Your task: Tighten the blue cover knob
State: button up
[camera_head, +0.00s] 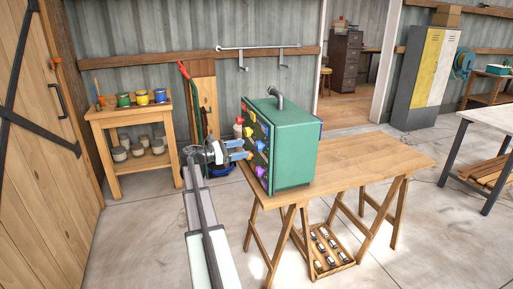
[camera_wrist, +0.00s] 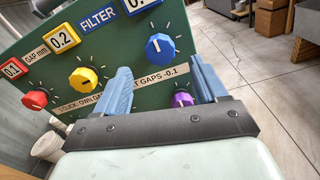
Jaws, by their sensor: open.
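The green machine (camera_head: 292,150) stands on the wooden table, its knob panel facing left. In the wrist view a round blue knob (camera_wrist: 159,47) with a white mark sits on the green panel (camera_wrist: 120,58). My gripper (camera_head: 248,148) is at the panel side of the machine. In the wrist view my gripper (camera_wrist: 161,64) is open, its two blue fingers apart. The blue knob appears between and beyond the fingertips; I cannot tell whether either finger touches it. A purple knob (camera_wrist: 182,99) shows between the fingers, close to the right one, its lower part hidden.
The wooden table (camera_head: 375,165) has bare top right of the machine. A wooden tray (camera_head: 322,250) lies below. A small bench (camera_head: 122,112) with coloured pots stands behind left.

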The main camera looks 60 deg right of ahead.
aim_at(256, 146)
jog(key=x, duration=0.7)
jog(key=shift+s+d, duration=0.2)
jog(key=shift+d, duration=0.05)
jog(key=c, duration=1)
